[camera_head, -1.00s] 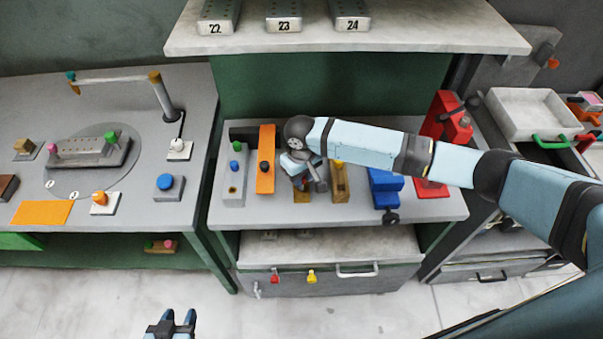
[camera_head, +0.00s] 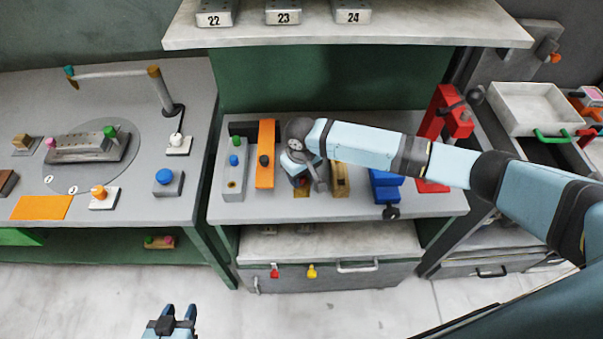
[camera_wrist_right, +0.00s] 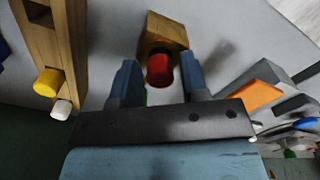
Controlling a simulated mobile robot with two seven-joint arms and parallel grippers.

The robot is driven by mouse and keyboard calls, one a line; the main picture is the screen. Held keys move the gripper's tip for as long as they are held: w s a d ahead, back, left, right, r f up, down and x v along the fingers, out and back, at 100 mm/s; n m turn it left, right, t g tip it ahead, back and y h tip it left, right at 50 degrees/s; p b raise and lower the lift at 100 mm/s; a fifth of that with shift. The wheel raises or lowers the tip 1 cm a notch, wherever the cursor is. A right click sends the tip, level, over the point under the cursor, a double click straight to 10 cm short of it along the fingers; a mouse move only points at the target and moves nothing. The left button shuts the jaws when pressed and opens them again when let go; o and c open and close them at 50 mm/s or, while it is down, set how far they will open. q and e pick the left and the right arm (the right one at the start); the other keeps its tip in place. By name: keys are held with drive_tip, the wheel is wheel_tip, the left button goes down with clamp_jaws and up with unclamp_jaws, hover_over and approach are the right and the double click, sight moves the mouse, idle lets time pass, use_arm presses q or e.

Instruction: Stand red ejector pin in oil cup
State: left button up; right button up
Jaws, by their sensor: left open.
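A red pin (camera_wrist_right: 160,69) shows in the right wrist view between the fingers of my right gripper (camera_wrist_right: 158,75), with a wooden block (camera_wrist_right: 165,30) right behind it. A gap shows on both sides of the red end, and the fingers look apart. In the head view my right gripper (camera_head: 307,183) is low over the middle bench and hides most of the pin and block. My left gripper (camera_head: 174,318) is open and empty, low at the bottom of the head view. I cannot tell which thing is the oil cup.
A wooden holder (camera_wrist_right: 45,40) with a yellow pin (camera_wrist_right: 47,83) stands beside the gripper. An orange block (camera_head: 265,155) and a grey fixture (camera_head: 236,170) are to its left, blue blocks (camera_head: 385,186) and a red press (camera_head: 442,112) to its right. The numbered shelf (camera_head: 430,35) hangs behind.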

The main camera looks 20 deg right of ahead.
drive_tip(key=shift+o, duration=0.9)
wheel_tip(320, 180, up, 14)
drive_tip(key=b, duration=0.1)
drive_tip(key=s+a+f+t+y, duration=0.4)
drive_tip(key=s+a+f+y, duration=0.35)
drive_tip(key=f, duration=0.55)
drive_tip(key=s+d+f+t+h, duration=0.2)
drive_tip(key=s+d, duration=0.3)
drive_tip(key=s, duration=0.3)
drive_tip(key=s+d+f+t+h, duration=0.2)
drive_tip(key=s+d+f+t, duration=0.2)
drive_tip(key=s, duration=0.5)
drive_tip(key=shift+s+d+f+m+t, duration=0.25)
drive_tip(key=shift+d+t, duration=0.25)
drive_tip(key=shift+d, duration=0.35)
